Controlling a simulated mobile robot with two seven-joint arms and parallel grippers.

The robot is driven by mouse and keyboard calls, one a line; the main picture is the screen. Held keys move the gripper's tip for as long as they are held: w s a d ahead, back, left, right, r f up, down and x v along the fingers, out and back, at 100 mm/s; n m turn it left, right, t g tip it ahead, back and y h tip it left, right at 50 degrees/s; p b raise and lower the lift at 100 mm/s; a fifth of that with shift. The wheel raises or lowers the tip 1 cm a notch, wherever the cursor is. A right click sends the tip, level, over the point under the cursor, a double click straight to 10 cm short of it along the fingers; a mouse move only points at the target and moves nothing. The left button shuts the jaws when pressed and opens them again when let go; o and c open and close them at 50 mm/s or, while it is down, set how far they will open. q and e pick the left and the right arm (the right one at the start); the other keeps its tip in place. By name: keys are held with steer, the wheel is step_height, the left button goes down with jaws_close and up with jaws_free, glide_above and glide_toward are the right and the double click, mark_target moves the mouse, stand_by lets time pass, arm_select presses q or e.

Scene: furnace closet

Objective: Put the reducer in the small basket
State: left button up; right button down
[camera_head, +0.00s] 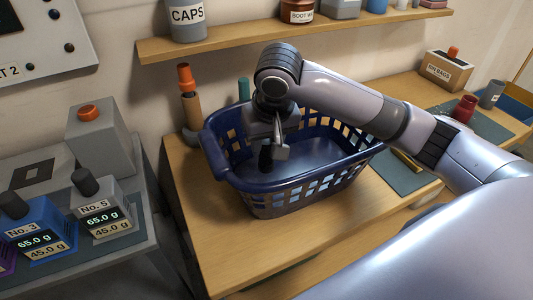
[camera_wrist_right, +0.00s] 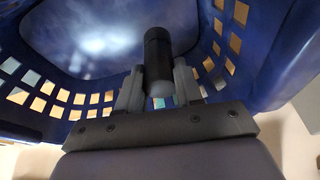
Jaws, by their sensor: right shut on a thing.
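The small basket (camera_head: 290,196) is dark blue with a lattice wall and stands on the wooden bench. In the right wrist view its wall (camera_wrist_right: 60,85) curves around the gripper. My right gripper (camera_head: 270,143) is inside the basket's outline, towards its left part. Its fingers (camera_wrist_right: 158,90) are shut on a short black cylinder, which I take for the reducer (camera_wrist_right: 157,55); it also shows dark in the head view (camera_head: 265,159). The reducer points down into the basket; whether it touches the floor I cannot tell. My left gripper is not in view.
A wooden shelf (camera_head: 230,45) with several containers runs above. A red cup (camera_head: 465,108) and a labelled box (camera_head: 445,72) are at the right. The bench front is clear.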

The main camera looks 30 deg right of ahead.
mark_target(267, 156)
steer(key=shift+f, duration=1.7)
steer(key=shift+f, duration=0.1)
steer(key=c, duration=0.7)
jaws_free()
steer(key=shift+c, duration=0.2)
steer(key=v, duration=1.2)
